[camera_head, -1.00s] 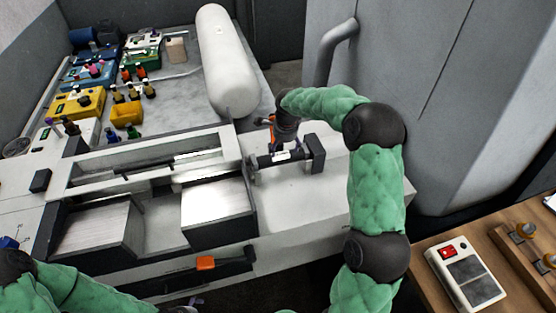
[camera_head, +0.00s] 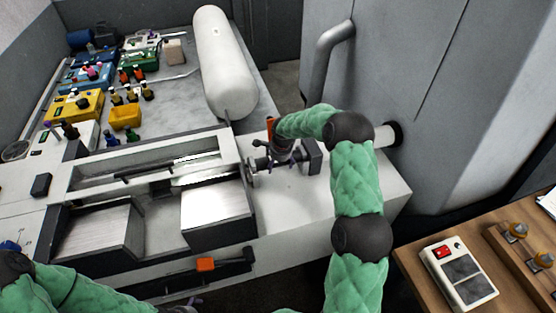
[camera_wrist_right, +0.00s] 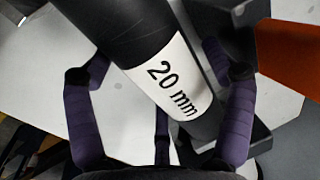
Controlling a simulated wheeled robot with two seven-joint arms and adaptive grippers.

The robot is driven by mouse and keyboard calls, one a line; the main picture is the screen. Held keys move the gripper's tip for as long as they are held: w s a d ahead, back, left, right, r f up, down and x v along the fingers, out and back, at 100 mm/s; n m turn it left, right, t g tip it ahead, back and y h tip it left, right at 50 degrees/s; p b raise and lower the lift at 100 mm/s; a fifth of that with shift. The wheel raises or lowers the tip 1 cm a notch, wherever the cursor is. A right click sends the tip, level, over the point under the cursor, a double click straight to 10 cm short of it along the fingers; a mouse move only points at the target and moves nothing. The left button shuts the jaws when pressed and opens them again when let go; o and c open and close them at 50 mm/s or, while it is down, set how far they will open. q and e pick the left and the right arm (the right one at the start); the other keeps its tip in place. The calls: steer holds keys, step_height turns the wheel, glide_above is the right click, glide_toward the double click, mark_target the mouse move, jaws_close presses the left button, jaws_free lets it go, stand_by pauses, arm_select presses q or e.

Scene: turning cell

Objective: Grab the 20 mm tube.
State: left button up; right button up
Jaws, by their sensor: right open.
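The 20 mm tube (camera_wrist_right: 185,85) is a dark cylinder with a white label reading "20 mm".
A dark block (camera_head: 313,157) stands at the tube's right end. The lathe (camera_head: 150,185) lies to the left, a white cylinder (camera_head: 222,65) behind. A grey cabinet wall (camera_head: 400,70) rises at the right. A wooden bench (camera_head: 425,275) holds a white device (camera_head: 458,272).

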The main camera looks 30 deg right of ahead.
steer(key=c, duration=1.3)
steer(key=shift+o, duration=0.2)
steer(key=shift+r, duration=0.1)
